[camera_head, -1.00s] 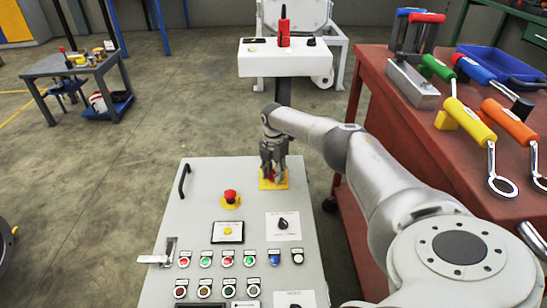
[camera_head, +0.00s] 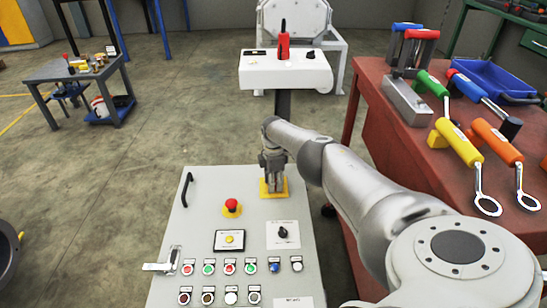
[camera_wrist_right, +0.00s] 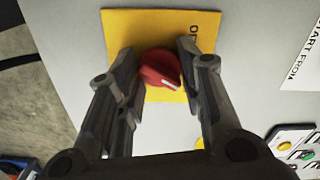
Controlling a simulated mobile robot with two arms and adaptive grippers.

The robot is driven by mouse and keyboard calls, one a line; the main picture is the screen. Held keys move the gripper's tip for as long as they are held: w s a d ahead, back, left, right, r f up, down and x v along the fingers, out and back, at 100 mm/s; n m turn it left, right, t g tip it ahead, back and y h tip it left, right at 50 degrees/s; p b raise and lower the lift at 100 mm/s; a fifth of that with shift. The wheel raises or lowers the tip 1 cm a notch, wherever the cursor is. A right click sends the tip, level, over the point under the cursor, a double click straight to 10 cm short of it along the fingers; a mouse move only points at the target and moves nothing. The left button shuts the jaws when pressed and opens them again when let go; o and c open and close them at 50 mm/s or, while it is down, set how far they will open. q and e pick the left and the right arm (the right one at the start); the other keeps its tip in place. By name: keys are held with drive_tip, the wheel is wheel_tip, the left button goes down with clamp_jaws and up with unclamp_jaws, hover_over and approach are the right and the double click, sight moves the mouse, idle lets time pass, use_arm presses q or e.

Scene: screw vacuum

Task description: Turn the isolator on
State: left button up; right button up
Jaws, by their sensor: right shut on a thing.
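The isolator is a red rotary knob (camera_wrist_right: 160,68) on a yellow plate (camera_wrist_right: 118,28) at the top right of the grey control panel (camera_head: 205,195). The plate also shows in the head view (camera_head: 265,191), where my gripper hides the knob. My right gripper (camera_head: 274,188) points down over the plate. In the wrist view its fingers (camera_wrist_right: 158,62) are on both sides of the knob, shut on it. The knob sits tilted between them, its white mark toward the lower right. Lettering on the plate is partly hidden by a finger. My left gripper is not in view.
A red emergency button (camera_head: 231,205) sits left of the isolator, with a black selector (camera_head: 282,232) and several coloured buttons below.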

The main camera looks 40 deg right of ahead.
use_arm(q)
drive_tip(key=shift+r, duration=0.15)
use_arm(e)
drive_tip(key=shift+m, duration=1.2)
drive_tip(key=shift+d, duration=0.1)
drive_tip(key=o, duration=1)
drive_tip(key=shift+o, duration=0.2)
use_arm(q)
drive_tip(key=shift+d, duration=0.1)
use_arm(e)
drive_tip(key=shift+s, duration=0.1)
